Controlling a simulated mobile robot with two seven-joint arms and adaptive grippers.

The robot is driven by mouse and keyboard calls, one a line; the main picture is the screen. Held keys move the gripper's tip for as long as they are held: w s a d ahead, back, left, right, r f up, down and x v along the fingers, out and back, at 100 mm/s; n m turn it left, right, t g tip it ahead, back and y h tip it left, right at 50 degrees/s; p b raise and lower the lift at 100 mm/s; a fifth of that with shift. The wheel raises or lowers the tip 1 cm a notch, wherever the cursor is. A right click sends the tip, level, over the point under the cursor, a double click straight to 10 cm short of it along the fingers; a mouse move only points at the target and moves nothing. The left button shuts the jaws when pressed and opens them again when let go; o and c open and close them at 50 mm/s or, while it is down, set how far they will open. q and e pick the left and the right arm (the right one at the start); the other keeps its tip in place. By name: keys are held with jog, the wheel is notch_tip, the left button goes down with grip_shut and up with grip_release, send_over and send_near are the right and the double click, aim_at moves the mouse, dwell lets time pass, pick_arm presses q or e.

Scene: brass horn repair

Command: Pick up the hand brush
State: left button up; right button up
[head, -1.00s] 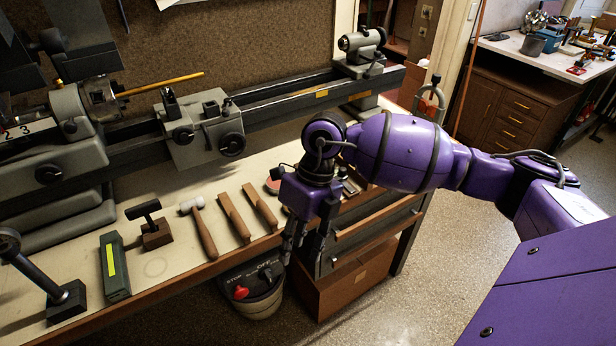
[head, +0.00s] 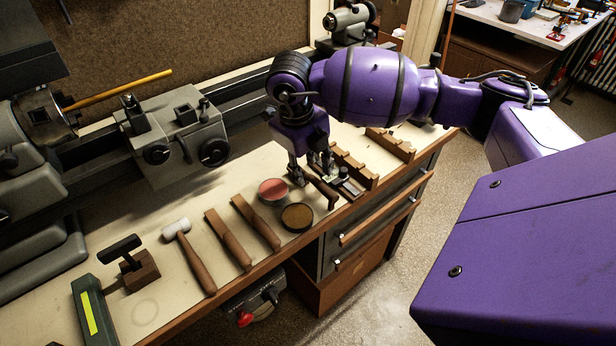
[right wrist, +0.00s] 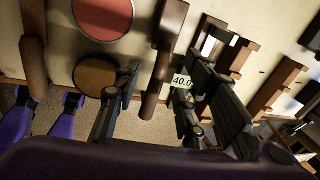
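A dark brown wooden piece with a long handle and a wider far end, which I take for the hand brush (head: 324,191), lies on the bench below my right gripper (head: 312,168). In the right wrist view the brush (right wrist: 158,75) lies between the spread fingers of the right gripper (right wrist: 150,105), with gaps showing on both sides. The gripper is open and empty. Its height above the brush is hard to tell. The brush's bristles cannot be made out. My left gripper is not in view.
A red round tin (head: 272,189) and a brown round tin (head: 297,216) lie left of the brush. A caliper (right wrist: 181,81) with a "40.0" display and a notched wooden block (head: 355,166) lie close on its right. The lathe (head: 180,145) stands behind.

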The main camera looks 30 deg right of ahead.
jog(key=shift+w+d+f, duration=0.1)
jog(key=shift+d+f, duration=0.1)
jog(key=shift+f, duration=1.2)
grip_shut()
jog(key=shift+w+r, duration=0.1)
jog(key=shift+r, duration=0.4)
notch_tip(320, 180, up, 2)
jog(key=shift+r, duration=0.15)
jog(key=s+r, duration=0.3)
jog(key=s+d+r, duration=0.1)
jog(key=r, duration=0.1)
jog(key=shift+s+r, duration=0.25)
jog(key=shift+s, duration=0.1)
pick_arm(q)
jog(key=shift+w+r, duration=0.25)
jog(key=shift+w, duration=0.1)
pick_arm(e)
jog(key=s+d+r, duration=0.1)
jog(key=s+r, duration=0.3)
jog(key=s, duration=0.5)
jog(key=shift+s+d, duration=0.15)
